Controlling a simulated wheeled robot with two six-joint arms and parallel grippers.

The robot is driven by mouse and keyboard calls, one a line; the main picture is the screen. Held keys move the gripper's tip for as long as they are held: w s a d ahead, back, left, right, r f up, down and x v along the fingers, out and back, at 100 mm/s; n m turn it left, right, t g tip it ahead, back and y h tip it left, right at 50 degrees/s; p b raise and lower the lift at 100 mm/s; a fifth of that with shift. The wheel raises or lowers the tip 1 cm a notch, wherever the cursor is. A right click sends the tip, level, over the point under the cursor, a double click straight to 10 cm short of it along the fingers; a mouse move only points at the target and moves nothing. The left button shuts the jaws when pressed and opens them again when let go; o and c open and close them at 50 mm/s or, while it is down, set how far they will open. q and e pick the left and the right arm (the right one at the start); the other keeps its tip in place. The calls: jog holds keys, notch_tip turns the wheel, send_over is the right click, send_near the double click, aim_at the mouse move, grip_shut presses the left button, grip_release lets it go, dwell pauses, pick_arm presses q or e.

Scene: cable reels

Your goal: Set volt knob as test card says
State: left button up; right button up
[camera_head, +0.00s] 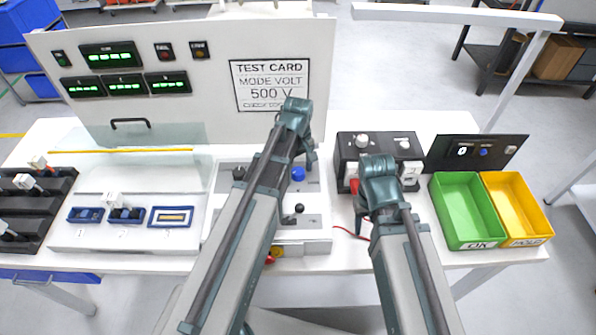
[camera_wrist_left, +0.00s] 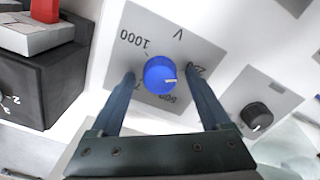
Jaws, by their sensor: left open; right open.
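The test card (camera_head: 269,85) on the white back panel reads MODE VOLT, 500 V. The blue volt knob (camera_head: 298,174) sits on the white test unit and shows close up in the left wrist view (camera_wrist_left: 160,75). Its dial plate is marked V, with 1000 and 250 legible and other numbers partly hidden. The knob's white mark points right in that view, near the 250 side. My left gripper (camera_head: 306,155) is open, its fingers on either side of the knob with gaps. My right gripper (camera_head: 364,200) is open in front of the black box, its fingers partly hidden.
A dark knob (camera_wrist_left: 256,116) is beside the dial plate. A black box (camera_head: 348,150) with white knobs stands right of the test unit. Green (camera_head: 466,242) and yellow (camera_head: 523,225) bins are further right. A tray (camera_head: 75,238) with blue-framed parts lies left.

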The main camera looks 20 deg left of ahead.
pick_arm(q)
grip_shut()
dwell(0.4)
jog(key=m, duration=0.7)
jog(key=shift+m, duration=0.3)
jog(key=m, duration=0.4)
jog(key=shift+m, duration=2)
